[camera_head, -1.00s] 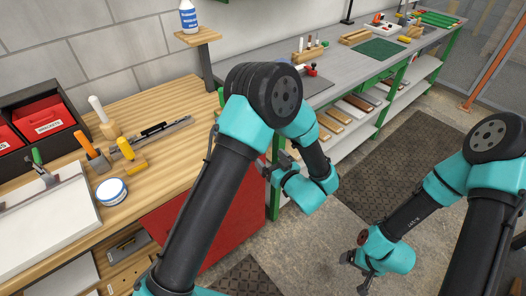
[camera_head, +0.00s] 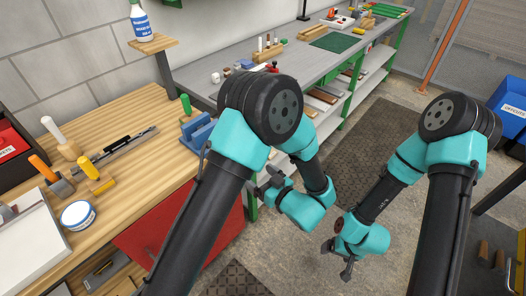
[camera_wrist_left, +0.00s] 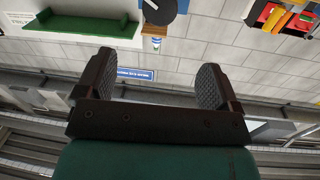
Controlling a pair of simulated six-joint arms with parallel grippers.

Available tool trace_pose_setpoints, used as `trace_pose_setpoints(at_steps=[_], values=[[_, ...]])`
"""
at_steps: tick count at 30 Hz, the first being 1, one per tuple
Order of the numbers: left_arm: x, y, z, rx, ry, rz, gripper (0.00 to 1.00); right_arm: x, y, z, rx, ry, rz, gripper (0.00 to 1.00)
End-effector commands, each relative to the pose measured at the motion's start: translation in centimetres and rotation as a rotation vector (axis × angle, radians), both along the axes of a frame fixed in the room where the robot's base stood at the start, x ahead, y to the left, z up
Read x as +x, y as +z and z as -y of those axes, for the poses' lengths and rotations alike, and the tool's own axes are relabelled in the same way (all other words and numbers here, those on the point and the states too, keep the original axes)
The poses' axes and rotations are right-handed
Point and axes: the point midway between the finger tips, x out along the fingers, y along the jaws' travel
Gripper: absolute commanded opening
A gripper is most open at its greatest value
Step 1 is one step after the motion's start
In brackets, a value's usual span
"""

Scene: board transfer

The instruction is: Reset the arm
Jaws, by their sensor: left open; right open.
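My left arm is folded in the middle of the head view, with its gripper (camera_head: 268,186) pointing left beside the wooden bench, over the floor gap. In the left wrist view its two fingers (camera_wrist_left: 155,85) are wide apart with nothing between them. My right arm comes in from the right of the head view. Its gripper (camera_head: 338,260) hangs low above the concrete floor, its fingers apart and empty. No object is in either gripper.
A wooden bench (camera_head: 125,170) with tools and a round tin (camera_head: 78,215) is at left. A blue vise (camera_head: 198,130) sits at its right end. A grey bench (camera_head: 225,77) runs behind. Dark mats (camera_head: 385,135) lie on open floor.

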Motion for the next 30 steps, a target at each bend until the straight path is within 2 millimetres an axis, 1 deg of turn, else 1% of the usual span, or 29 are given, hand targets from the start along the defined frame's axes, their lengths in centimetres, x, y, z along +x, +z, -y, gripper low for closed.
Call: trace_pose_setpoints(at_steps=[5, 8, 11, 14, 15, 19, 23, 25, 27, 29, 30], values=[[0.2, -0.2, -0.3, -0.007, -0.007, -0.005, 0.87, 0.0, 0.0, 0.0, 0.000, 0.000, 0.000, 0.87], [1.1, -1.2, -1.4, -0.039, -0.040, -0.024, 0.87, 0.0, 0.0, 0.0, 0.000, 0.000, 0.000, 0.87], [2.5, -3.1, -3.2, -0.101, -0.103, -0.069, 0.87, 0.0, 0.0, 0.0, 0.000, 0.000, 0.000, 0.87], [4.0, -5.8, -5.6, -0.195, -0.192, -0.143, 0.87, 0.0, 0.0, 0.0, 0.000, 0.000, 0.000, 0.87], [4.4, -7.1, -6.6, -0.237, -0.232, -0.177, 0.87, 0.0, 0.0, 0.0, 0.000, 0.000, 0.000, 0.87], [4.8, -11.2, -9.4, -0.385, -0.352, -0.313, 0.87, 0.0, 0.0, 0.0, 0.000, 0.000, 0.000, 0.87], [3.6, -15.0, -11.7, -0.534, -0.456, -0.468, 0.87, 0.0, 0.0, 0.0, 0.000, 0.000, 0.000, 0.87], [2.3, -16.9, -12.8, -0.615, -0.504, -0.560, 0.87, 0.0, 0.0, 0.0, 0.000, 0.000, 0.000, 0.87], [0.6, -18.6, -13.8, -0.696, -0.549, -0.657, 0.87, 0.0, 0.0, 0.0, 0.000, 0.000, 0.000, 0.87], [-1.2, -19.8, -14.5, -0.764, -0.584, -0.741, 0.87, 0.0, 0.0, 0.0, 0.000, 0.000, 0.000, 0.87], [-2.6, -20.6, -15.0, -0.810, -0.605, -0.800, 0.87, 0.0, 0.0, 0.0, 0.000, 0.000, 0.000, 0.87]])
